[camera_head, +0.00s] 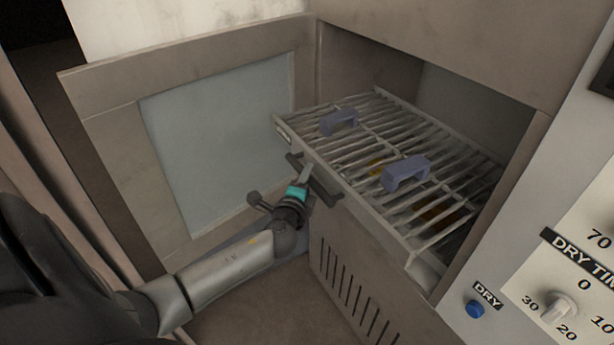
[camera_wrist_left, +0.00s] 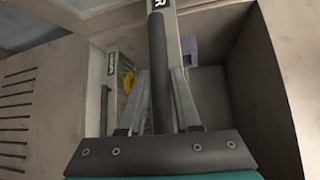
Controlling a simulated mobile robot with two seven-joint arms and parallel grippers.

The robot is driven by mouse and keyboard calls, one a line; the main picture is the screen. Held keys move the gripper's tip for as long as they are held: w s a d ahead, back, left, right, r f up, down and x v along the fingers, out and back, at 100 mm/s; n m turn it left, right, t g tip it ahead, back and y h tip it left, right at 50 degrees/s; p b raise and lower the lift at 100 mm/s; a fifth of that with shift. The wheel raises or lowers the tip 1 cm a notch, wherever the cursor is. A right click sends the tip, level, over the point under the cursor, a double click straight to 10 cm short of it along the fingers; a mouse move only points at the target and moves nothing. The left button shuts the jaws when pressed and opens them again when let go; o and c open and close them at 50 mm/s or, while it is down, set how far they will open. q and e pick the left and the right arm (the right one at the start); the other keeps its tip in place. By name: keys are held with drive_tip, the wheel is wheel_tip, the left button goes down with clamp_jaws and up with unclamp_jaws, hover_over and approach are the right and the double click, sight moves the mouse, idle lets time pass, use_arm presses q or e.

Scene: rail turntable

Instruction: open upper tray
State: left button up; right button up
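The upper tray (camera_head: 430,235) is a metal tray with a slatted rack on top, sticking partly out of the open compartment in the head view. Its front carries a dark bar handle (camera_head: 325,188). My left gripper (camera_head: 306,174) is at this handle. In the left wrist view the dark handle (camera_wrist_left: 158,50) runs between my two fingers (camera_wrist_left: 160,85), which appear closed on it from both sides. Two blue-purple grips (camera_head: 405,174) stand on the rack. Yellow-orange things (camera_head: 376,168) show below the slats, partly hidden. My right gripper is not in view.
The compartment door (camera_head: 100,140) with its pale window stands swung open at the left. A vented panel (camera_head: 345,290) lies below the tray. A control panel with a blue DRY button (camera_head: 475,309) and a dial (camera_head: 558,307) is at the right.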

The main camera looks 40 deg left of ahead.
use_arm(q)
drive_tip(key=o, duration=0.4)
drive_tip(key=shift+c, duration=0.2)
drive_tip(key=v, duration=1.5)
drive_tip(key=shift+b, duration=0.35)
drive_tip(key=shift+s, duration=0.1)
drive_tip(key=s+d+f+n+g+h+b, duration=0.1)
drive_tip(key=s+f+n+g+h+b, duration=0.25)
drive_tip(key=f, duration=1.45)
drive_tip(key=s+d+f+n+g+y+b, duration=0.1)
drive_tip(key=s+f+g+b, duration=0.4)
drive_tip(key=f, duration=1.3)
drive_tip(key=s+d+f+n+g+h+b, duration=0.2)
drive_tip(key=s+d+f+n, duration=0.2)
drive_tip(key=s+f, duration=0.7)
drive_tip(key=s+d+f+n+g+h+b, duration=0.2)
drive_tip(key=s+d+f+n+g, duration=0.1)
drive_tip(key=s+f, duration=0.8)
drive_tip(key=s+d+n, duration=0.1)
drive_tip(key=d, duration=0.1)
drive_tip(key=shift+s+d+b, duration=0.3)
drive_tip(key=shift+s+b, duration=0.05)
drive_tip(key=shift+b, duration=0.05)
